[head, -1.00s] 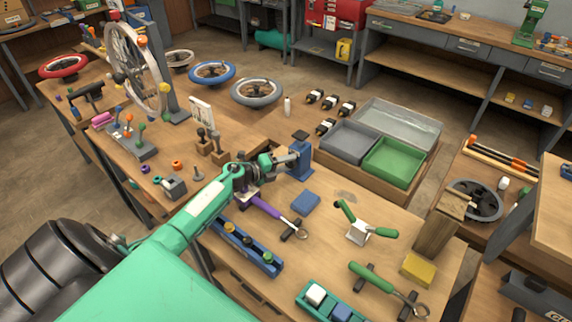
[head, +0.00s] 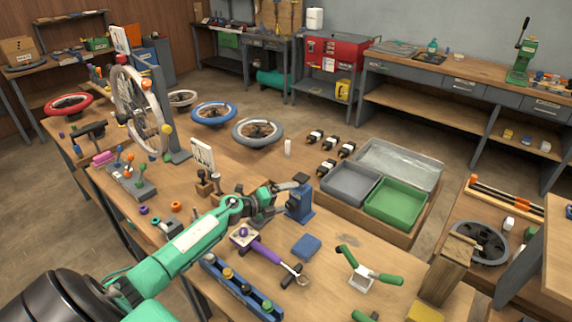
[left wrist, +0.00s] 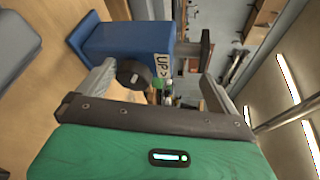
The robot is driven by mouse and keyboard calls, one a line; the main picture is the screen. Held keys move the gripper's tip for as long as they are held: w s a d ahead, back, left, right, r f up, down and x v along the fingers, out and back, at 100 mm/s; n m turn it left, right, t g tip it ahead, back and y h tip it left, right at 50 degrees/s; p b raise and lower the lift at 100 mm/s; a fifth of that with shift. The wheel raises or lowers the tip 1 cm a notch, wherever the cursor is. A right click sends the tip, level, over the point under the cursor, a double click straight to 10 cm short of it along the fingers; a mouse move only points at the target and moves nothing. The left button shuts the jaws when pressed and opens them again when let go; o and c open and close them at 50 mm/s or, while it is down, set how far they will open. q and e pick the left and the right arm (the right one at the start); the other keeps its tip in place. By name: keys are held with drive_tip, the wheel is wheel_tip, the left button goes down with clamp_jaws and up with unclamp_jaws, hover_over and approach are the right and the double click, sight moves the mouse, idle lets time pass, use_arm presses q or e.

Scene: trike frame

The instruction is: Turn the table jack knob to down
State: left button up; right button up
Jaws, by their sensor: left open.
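The table jack (head: 299,203) is a blue block standing on the wooden bench, with a dark plate on top. In the left wrist view the jack (left wrist: 120,42) shows a round dark knob (left wrist: 133,73) and a white label (left wrist: 161,66) reading "UP >". My left gripper (head: 284,192) is at the jack's left side. In the left wrist view its open fingers (left wrist: 160,88) are on either side of the knob, with nothing held. I cannot tell whether a finger touches the jack. My right gripper is not in view.
A tray with grey (head: 350,183) and green (head: 397,203) bins stands to the right.

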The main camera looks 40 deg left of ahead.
use_arm(q)
drive_tip(key=r, duration=0.5)
drive_tip(key=r+p, duration=0.1)
drive_tip(key=r, duration=1)
drive_tip(key=shift+s+d+r, duration=0.15)
drive_tip(key=shift+d, duration=0.2)
drive_tip(key=c, duration=0.4)
drive_tip(key=shift+o, duration=0.2)
drive_tip(key=shift+a, duration=0.15)
